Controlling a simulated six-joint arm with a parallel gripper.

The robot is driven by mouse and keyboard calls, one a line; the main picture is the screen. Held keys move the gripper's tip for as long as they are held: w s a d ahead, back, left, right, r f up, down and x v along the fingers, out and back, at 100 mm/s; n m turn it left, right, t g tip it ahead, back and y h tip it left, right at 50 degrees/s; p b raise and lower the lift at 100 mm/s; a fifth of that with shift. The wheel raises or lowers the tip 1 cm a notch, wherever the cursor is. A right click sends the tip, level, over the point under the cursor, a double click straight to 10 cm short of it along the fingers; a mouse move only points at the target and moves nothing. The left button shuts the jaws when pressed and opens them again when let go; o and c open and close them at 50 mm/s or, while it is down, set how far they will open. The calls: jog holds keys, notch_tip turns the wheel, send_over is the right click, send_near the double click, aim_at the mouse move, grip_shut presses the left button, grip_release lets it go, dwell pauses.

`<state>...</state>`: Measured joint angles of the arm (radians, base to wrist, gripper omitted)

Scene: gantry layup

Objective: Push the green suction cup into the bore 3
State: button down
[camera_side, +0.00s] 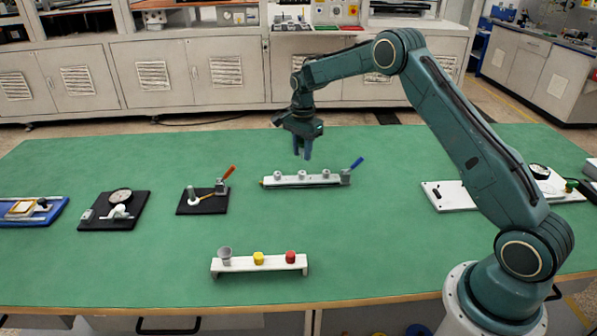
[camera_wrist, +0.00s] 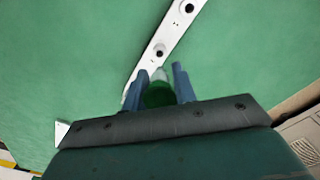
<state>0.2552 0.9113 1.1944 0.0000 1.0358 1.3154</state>
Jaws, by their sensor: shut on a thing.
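The green suction cup (camera_wrist: 158,94) is between the two blue fingers of my gripper (camera_wrist: 160,72) in the wrist view, and the gripper is shut on it. A pale tip shows just beyond the green part; I cannot tell if it belongs to the cup or the bar. In the side view my gripper (camera_side: 303,153) points down above the white bar (camera_side: 305,182), apart from it. The bar carries three raised round bores. The wrist view shows the bar (camera_wrist: 174,32) with two dark bores; the rest is hidden by the gripper. No bore number is readable.
A white rack (camera_side: 240,265) at the front holds a grey, a yellow and a red cup. A blue lever (camera_side: 356,163) stands at the bar's right end. A black plate with an orange lever (camera_side: 229,173) lies to the left. Green table between them is clear.

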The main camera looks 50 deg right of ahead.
dwell(0.5)
jog(key=s+d+r, duration=0.2)
jog(key=s+d, duration=0.3)
jog(key=shift+s+d, duration=0.2)
jog(key=shift+f, duration=0.15)
dwell(0.3)
jog(key=shift+f, duration=2.75)
jog(key=shift+f, duration=1.6)
jog(key=c, duration=1)
grip_release()
jog(key=shift+c, duration=0.2)
jog(key=shift+r, duration=0.1)
